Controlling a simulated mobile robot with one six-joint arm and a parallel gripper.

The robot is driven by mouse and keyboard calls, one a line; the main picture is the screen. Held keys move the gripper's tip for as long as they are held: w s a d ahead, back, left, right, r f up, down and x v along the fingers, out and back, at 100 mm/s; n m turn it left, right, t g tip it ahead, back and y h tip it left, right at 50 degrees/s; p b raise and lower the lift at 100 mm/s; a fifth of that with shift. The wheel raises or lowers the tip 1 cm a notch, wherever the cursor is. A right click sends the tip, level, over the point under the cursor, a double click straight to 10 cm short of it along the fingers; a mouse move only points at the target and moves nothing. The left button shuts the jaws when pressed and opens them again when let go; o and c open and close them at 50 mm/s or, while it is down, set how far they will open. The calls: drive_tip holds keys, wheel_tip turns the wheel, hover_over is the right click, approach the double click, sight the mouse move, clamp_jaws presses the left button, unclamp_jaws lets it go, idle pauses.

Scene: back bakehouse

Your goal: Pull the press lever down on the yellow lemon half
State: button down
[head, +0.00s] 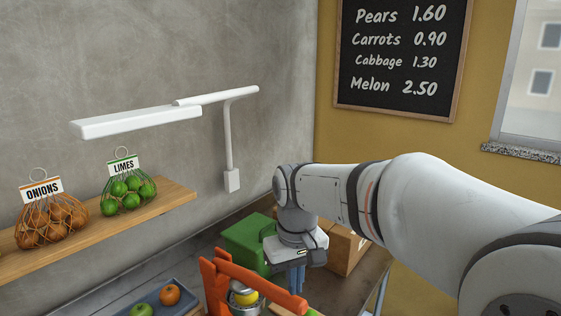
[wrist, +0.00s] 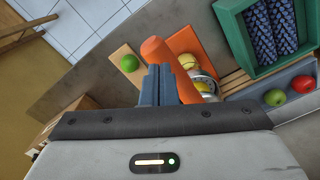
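The orange press stands at the bottom middle of the head view; its lever (head: 262,286) slopes down to the right from an upright post (head: 213,284). In the wrist view the lever's rounded end (wrist: 154,47) shows just past my fingertips. The yellow lemon half (head: 246,297) sits under the lever on a metal cup; it also shows in the wrist view (wrist: 187,61), partly covered by the lever. My gripper (head: 296,290) points down with its blue fingers close together, seemingly shut and empty, just above the lever's end. I cannot tell whether they touch.
A green box (head: 243,240) and a cardboard box (head: 345,250) stand behind the press. A grey tray (head: 186,290) holds a green and an orange fruit. A green crate (wrist: 232,28) holds blue patterned items. A green fruit (wrist: 129,63) lies beside the press. A shelf (head: 168,198) carries onions and limes.

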sight(295, 297)
drive_tip(key=shift+f+b, duration=1.4)
drive_tip(key=shift+f, duration=0.55)
idle(1.6)
drive_tip(key=shift+r+p, duration=3.25)
drive_tip(key=shift+r, duration=0.85)
drive_tip(key=shift+d+f, duration=0.1)
drive_tip(key=s+d+f+m+t, duration=0.3)
drive_tip(key=s+d+f+m, duration=0.1)
drive_tip(key=s+d, duration=0.8)
drive_tip(key=shift+s+f+b, duration=0.4)
drive_tip(key=shift+f, duration=0.05)
